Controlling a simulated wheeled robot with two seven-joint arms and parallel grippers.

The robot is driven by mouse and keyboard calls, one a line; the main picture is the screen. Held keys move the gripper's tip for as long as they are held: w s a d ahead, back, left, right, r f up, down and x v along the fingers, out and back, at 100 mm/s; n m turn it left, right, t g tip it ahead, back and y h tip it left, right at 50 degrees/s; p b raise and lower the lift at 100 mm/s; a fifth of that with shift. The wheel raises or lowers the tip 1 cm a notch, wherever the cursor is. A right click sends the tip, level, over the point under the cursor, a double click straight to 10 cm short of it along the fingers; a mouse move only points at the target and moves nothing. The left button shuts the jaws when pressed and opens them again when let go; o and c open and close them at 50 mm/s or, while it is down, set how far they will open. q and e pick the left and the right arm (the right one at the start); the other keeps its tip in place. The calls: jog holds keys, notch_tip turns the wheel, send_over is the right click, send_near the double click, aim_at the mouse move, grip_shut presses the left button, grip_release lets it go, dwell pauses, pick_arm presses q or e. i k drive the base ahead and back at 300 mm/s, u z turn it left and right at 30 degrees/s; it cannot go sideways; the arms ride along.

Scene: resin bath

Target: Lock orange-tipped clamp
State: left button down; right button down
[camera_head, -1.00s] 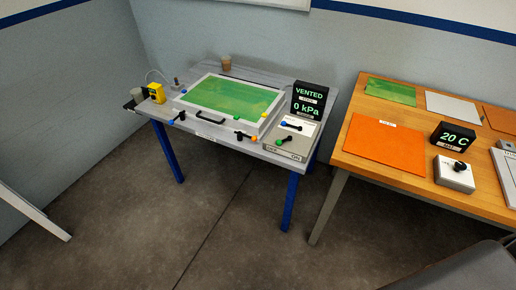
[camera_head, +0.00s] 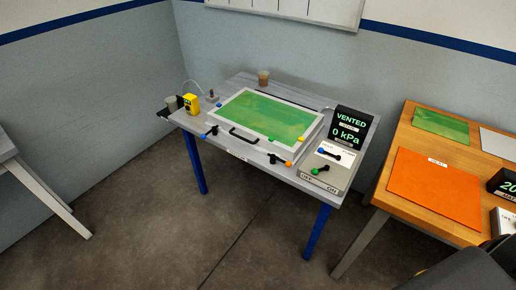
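The orange-tipped clamp (camera_head: 279,159) is a small dark lever at the front right of the resin bath. Its orange tip points right and toward the front edge of the table. Whether it is locked is too small to tell. The bath has a pale frame (camera_head: 235,136) around a green surface (camera_head: 266,118), with a black handle (camera_head: 243,138) at its front. A blue-tipped clamp (camera_head: 209,132) sits at the front left. Neither of my grippers is in view.
The bath stands on a grey table (camera_head: 236,152) with blue legs. A control box (camera_head: 326,168) with two levers and a display (camera_head: 350,127) reading VENTED, 0 kPa, stand on its right. A wooden table (camera_head: 405,135) with an orange sheet (camera_head: 435,185) is further right. Floor in front is clear.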

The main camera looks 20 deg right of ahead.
aim_at(288, 163)
jog(key=u, duration=0.2)
jog(key=i, duration=1.4)
jog(key=z, duration=0.75)
